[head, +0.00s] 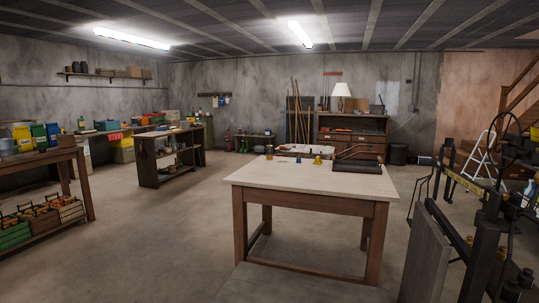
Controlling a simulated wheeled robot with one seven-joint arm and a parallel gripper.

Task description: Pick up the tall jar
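A small upright amber item with a dark top (269,152) stands at the far left edge of the pale wooden table (290,182). It may be the tall jar, but it is too small to be sure. A short yellow item (318,159) stands near the table's far edge, right of it. No other clear jar shape shows on the table. My gripper is not in view.
A dark flat tray-like object (358,166) lies on the table's far right. A black metal beam scale (486,225) with a grey upright panel (425,255) fills the right side. A workbench (168,140) and crates (40,222) stand left. Open concrete floor (150,235) lies left of the table.

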